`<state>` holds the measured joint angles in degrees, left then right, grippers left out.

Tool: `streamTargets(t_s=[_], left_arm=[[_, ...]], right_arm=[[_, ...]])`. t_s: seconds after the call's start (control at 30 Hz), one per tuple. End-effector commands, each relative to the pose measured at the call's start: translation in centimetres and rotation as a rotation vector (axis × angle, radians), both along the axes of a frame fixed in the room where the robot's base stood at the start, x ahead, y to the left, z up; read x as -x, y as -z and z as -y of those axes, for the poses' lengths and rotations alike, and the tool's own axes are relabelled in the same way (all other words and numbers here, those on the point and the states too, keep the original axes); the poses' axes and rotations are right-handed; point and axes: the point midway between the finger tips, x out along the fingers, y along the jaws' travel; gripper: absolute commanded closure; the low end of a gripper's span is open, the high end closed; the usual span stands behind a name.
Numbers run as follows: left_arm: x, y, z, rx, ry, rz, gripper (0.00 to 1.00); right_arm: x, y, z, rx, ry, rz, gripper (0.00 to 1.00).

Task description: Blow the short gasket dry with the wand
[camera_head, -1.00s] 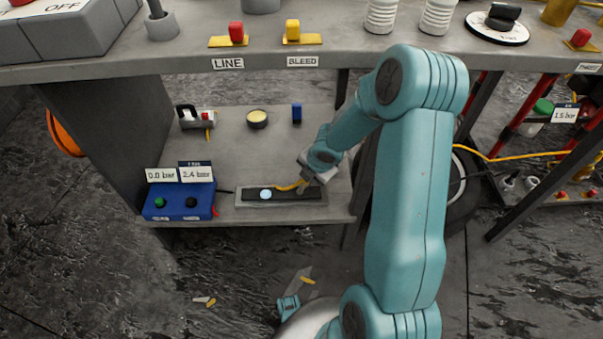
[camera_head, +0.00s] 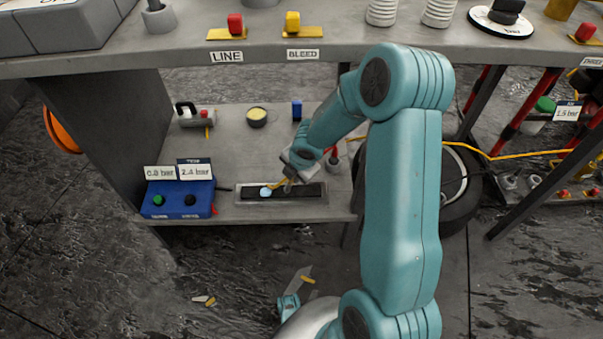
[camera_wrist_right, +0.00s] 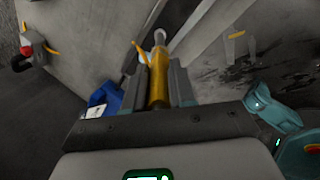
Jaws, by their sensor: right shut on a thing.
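A dark flat strip, apparently the short gasket (camera_head: 309,190), lies in a shallow grey tray (camera_head: 282,201) on the lower shelf. A pale blue round spot (camera_head: 265,191) sits on its left part. My right gripper (camera_head: 289,179) is just above the strip, shut on the yellow wand (camera_head: 280,184). The wand's tip points left and down, close to the spot; I cannot tell whether it touches. In the right wrist view the wand (camera_wrist_right: 158,85) stands between the fingers of my right gripper (camera_wrist_right: 158,80), with a pale round shape beyond it. My left gripper is not identifiable.
A clamp-like tool (camera_head: 196,116), a round tin (camera_head: 256,117) and a small blue block (camera_head: 297,111) lie behind. The bench top (camera_head: 340,52) overhangs the shelf.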

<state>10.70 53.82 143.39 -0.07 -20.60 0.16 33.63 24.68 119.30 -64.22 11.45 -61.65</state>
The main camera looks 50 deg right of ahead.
Motion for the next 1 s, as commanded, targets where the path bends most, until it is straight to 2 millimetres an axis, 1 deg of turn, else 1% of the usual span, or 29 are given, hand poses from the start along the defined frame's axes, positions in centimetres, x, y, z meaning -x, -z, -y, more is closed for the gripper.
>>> streamTargets(t_s=[0.03, 0.2, 0.47, 0.8, 1.0], left_arm=[[0.0, 0.3, 0.0, 0.0, 0.0, 0.0, 1.0], [0.0, 0.6, 0.0, 0.0, 0.0, 0.0, 1.0], [0.0, 0.7, 0.0, 0.0, 0.0, 0.0, 1.0], [0.0, 1.0, 0.0, 0.0, 0.0, 0.0, 1.0], [0.0, 1.1, 0.0, 0.0, 0.0, 0.0, 1.0]], right_arm=[[-0.5, 0.2, -0.4, 0.0, -0.002, 0.002, 1.0], [-1.6, 0.2, -1.4, 0.0, -0.002, 0.001, 1.0], [-2.2, 0.1, -1.9, -0.001, -0.001, 0.002, 1.0], [-4.5, -0.1, -3.8, 0.001, -0.002, 0.001, 1.0], [-5.0, -0.1, -4.3, 0.0, 0.001, 0.002, 1.0]])
